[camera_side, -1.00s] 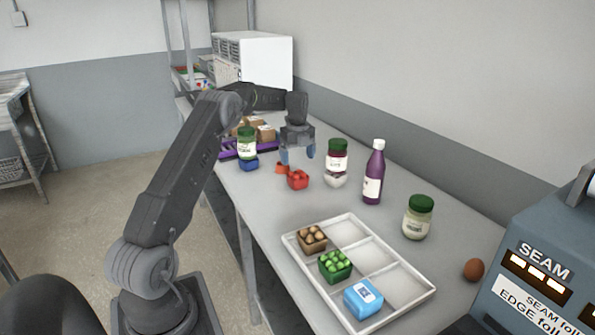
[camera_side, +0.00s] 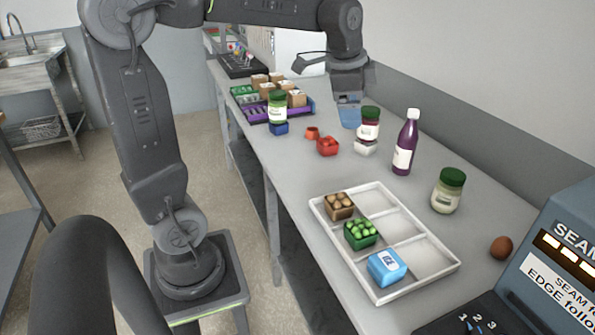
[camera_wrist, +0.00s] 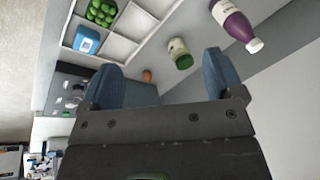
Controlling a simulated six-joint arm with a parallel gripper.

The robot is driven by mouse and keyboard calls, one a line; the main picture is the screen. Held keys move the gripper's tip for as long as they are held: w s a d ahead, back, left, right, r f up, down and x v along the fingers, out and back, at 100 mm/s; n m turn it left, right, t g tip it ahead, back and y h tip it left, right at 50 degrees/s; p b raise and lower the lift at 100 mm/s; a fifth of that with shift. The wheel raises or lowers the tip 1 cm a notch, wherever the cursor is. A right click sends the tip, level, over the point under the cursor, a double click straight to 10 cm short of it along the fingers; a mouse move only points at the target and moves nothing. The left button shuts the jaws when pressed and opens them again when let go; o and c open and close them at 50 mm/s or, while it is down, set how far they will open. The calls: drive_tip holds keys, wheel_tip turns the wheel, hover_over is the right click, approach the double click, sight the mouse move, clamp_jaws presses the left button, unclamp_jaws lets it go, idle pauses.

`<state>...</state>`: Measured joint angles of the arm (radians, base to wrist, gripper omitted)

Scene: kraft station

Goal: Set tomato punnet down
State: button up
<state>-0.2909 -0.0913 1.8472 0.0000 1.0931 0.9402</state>
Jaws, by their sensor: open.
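The red tomato punnet (camera_side: 327,146) sits on the grey table in the side view, between a small orange-red item and the jars at the right. My gripper (camera_side: 349,117) is raised above the table, behind and to the right of the punnet, clear of it. Its blue fingers overlap the view beside the dark-red jar. In the wrist view the two blue fingers of my gripper (camera_wrist: 163,77) stand wide apart with nothing between them. The tomato punnet is not in the wrist view.
A white tray (camera_side: 446,262) holds a brown punnet (camera_side: 339,206), a green punnet (camera_side: 361,233) and a blue pack (camera_side: 387,267); its right compartments are empty. A purple bottle (camera_side: 405,145), green-lidded jars (camera_side: 448,190) and an egg (camera_side: 501,247) stand nearby.

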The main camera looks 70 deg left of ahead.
drive_tip(key=s+d+f+n+t, duration=0.1)
drive_tip(key=s+d+f+n, duration=0.1)
drive_tip(key=s+d, duration=0.3)
drive_tip(key=s+d+f+n+t+h, duration=0.1)
drive_tip(key=s+d+f+n, duration=0.2)
drive_tip(key=s, duration=0.8)
drive_tip(key=d+n, duration=0.2)
drive_tip(key=shift+s+d+f, duration=0.15)
drive_tip(key=shift+s+d, duration=0.05)
drive_tip(key=shift+d, duration=0.2)
